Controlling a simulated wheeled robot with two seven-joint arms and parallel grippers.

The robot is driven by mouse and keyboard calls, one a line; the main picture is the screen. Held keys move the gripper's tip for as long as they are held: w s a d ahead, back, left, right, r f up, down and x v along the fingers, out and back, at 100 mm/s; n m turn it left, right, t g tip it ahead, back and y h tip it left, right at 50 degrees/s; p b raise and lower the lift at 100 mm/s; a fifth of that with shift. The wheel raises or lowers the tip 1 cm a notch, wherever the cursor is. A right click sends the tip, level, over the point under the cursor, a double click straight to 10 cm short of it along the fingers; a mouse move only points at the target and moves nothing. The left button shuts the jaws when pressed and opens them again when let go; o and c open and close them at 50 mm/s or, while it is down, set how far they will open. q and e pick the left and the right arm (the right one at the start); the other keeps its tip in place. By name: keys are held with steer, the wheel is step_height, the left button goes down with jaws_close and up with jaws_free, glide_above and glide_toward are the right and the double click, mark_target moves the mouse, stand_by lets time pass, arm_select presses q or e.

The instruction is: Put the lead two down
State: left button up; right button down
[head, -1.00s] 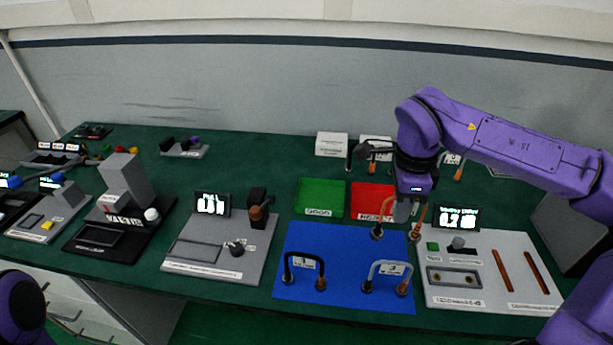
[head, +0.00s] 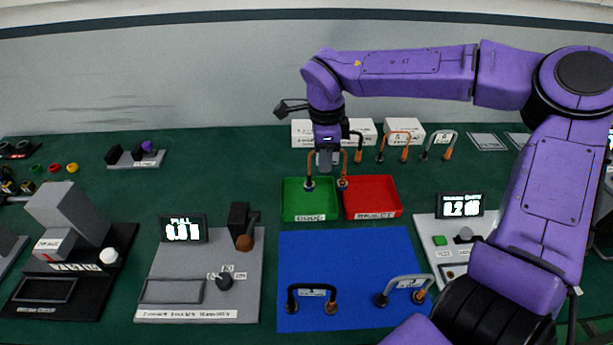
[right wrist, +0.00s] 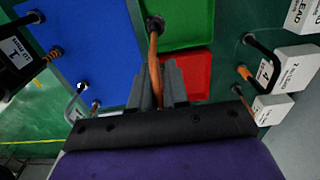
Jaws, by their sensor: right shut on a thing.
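My right gripper (head: 327,165) is shut on a copper-coloured arched lead (head: 343,170) with dark ends. It holds the lead at the green tray (head: 300,212), one end over the tray and the other near the gap beside the red tray (head: 372,212). I cannot tell whether the ends touch anything. In the right wrist view the lead (right wrist: 155,60) sits between the fingers (right wrist: 160,88); any number on it is hidden. A black lead (head: 312,292) and a grey lead (head: 405,283) stand on the blue mat (head: 345,255). My left gripper is out of view.
Behind the trays are white labelled boxes (head: 404,125) and several arched leads, one of them grey (head: 440,143). A grey tester panel with a display (head: 183,228) stands left of the mat. Another display (head: 460,204) stands to the right, partly behind my arm. Bare mat lies before the trays.

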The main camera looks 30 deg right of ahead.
arm_select(q)
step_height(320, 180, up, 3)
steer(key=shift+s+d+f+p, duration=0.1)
steer(key=shift+p, duration=1)
arm_select(e)
steer(key=w+f, duration=0.1)
steer(key=f, duration=0.2)
steer(key=w+f, duration=0.2)
steer(key=f, duration=0.1)
steer(key=w+a+f, duration=0.1)
steer(key=w+f, duration=0.1)
steer(key=f, duration=0.1)
steer(key=shift+f, duration=0.15)
steer(key=shift+f, duration=0.1)
steer(key=c, duration=1.1)
jaws_free()
arm_select(q)
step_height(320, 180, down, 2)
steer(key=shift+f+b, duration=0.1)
steer(key=shift+b, duration=1)
arm_select(e)
step_height(320, 180, up, 12)
steer(key=shift+w+a+r, duration=0.1)
steer(key=shift+r, duration=0.1)
